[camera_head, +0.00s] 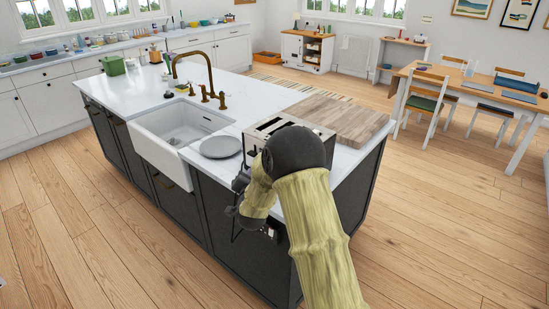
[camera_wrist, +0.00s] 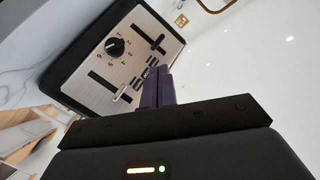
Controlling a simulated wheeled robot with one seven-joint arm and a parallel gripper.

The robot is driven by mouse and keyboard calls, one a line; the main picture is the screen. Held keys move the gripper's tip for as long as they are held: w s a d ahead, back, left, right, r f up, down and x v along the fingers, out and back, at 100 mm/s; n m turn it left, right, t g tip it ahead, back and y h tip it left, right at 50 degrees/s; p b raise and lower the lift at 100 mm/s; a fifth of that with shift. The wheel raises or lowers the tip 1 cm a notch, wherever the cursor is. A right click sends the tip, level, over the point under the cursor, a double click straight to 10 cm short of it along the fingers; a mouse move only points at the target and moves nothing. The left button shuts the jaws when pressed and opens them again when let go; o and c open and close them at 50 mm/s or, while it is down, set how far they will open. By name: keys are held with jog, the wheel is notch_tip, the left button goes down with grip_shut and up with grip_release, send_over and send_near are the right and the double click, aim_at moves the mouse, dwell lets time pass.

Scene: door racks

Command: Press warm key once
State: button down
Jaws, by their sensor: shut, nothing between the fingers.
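The toaster (camera_wrist: 112,55) fills the upper left of the wrist view, tilted in the picture. Its silver panel has a round dial, two lever slots and a row of small dark keys (camera_wrist: 147,76). The key labels are too small to read, so I cannot tell which is the warm key. My gripper (camera_wrist: 157,72) is shut and empty, its fingertips close in front of the panel beside the keys. I cannot tell whether they touch. In the head view the toaster (camera_head: 262,128) stands on the island's near end, partly hidden by my arm.
The white island worktop (camera_head: 140,92) carries a grey plate (camera_head: 220,147) left of the toaster and a wooden board (camera_head: 340,120) behind it. A sink (camera_head: 180,125) with a brass tap (camera_head: 205,72) lies farther left. The wooden floor around is clear.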

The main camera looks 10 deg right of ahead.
jog(key=w+d, duration=0.5)
jog(key=d, duration=0.2)
jog(key=shift+p, duration=0.35)
dwell(0.4)
jog(key=shift+w+d, duration=0.1)
dwell(1.6)
jog(key=shift+w+d+b, duration=0.1)
jog(key=shift+d+b, duration=0.2)
jog(key=shift+b, duration=0.1)
jog(key=shift+w, duration=0.1)
